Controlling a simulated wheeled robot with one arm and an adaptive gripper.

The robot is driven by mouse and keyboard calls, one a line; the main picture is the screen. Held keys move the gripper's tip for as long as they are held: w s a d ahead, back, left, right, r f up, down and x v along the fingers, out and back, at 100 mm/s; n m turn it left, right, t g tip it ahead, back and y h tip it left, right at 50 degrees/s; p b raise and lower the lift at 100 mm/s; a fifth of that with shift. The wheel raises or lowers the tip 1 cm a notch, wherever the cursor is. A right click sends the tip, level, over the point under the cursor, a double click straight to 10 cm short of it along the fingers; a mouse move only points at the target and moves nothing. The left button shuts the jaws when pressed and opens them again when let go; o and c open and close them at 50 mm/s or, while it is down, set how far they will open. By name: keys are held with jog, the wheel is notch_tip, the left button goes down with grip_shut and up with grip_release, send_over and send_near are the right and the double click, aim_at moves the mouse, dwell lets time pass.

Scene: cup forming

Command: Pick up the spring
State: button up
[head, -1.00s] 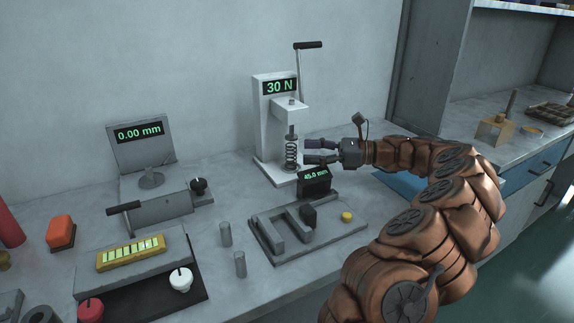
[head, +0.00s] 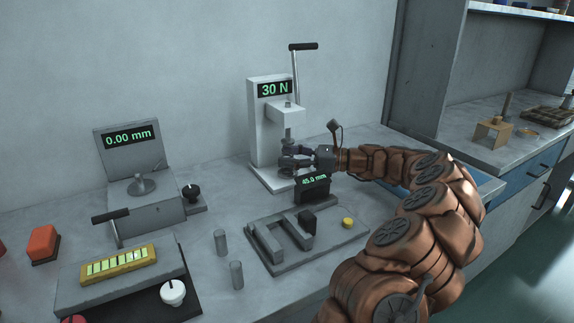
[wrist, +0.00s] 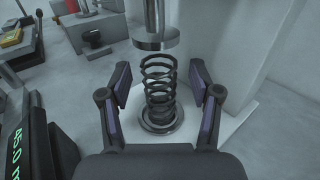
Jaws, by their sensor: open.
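The spring (wrist: 159,88) is a dark upright coil in the wrist view. It stands on a round metal seat (wrist: 160,123) at the base of the white press, under a round metal plunger (wrist: 156,40), with a small gap above the coil. My gripper (wrist: 161,82) is open, with one finger on each side of the spring and visible space between each finger and the coil. In the head view my gripper (head: 290,156) is at the press and hides most of the spring.
The white press (head: 259,125) has a "30 N" display and a tall lever (head: 296,75). A caliper-like gauge (head: 313,190) reading "45.0 mm" stands close below my gripper. Two small grey cylinders (head: 236,275) stand further front.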

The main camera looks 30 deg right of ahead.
jog(key=shift+w, duration=0.1)
jog(key=shift+c, duration=0.2)
jog(key=c, duration=1.1)
jog(key=shift+r, duration=0.15)
jog(key=shift+r, duration=0.2)
jog(key=p+v, duration=0.1)
jog(key=v, duration=0.3)
jog(key=p+v, duration=0.1)
jog(key=v, duration=0.4)
jog(key=r+p+v, duration=0.1)
jog(key=v, duration=0.3)
notch_tip(320, 180, up, 13)
jog(key=p, duration=0.3)
jog(key=shift+a+r, duration=0.15)
jog(key=shift+r, duration=0.05)
